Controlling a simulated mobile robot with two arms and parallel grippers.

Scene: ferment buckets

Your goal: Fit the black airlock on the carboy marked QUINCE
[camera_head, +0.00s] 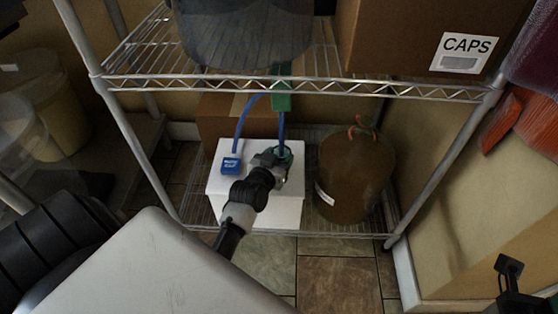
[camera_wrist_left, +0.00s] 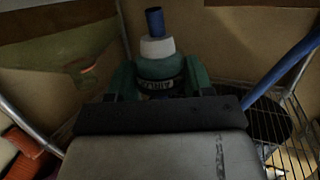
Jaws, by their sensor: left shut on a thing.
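My left gripper (camera_head: 276,160) is over the white box on the lower shelf. In the left wrist view its green fingers (camera_wrist_left: 160,88) are shut on a small round piece (camera_wrist_left: 158,64) with a pale collar and a dark band lettered roughly "AIRLOCK". A blue tube (camera_wrist_left: 154,21) stands up from it. I cannot tell whether the piece is black. A brown carboy (camera_head: 352,180) stands right of the gripper, apart from it, with an orange and green item (camera_head: 362,128) on top. Its pale label (camera_head: 324,194) is unreadable, and no QUINCE marking can be read.
A green piece (camera_head: 281,95) hangs at the upper wire shelf's (camera_head: 150,84) edge. The CAPS box (camera_head: 430,40) stands above. A black part (camera_head: 508,287), possibly my right arm, shows lower right.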

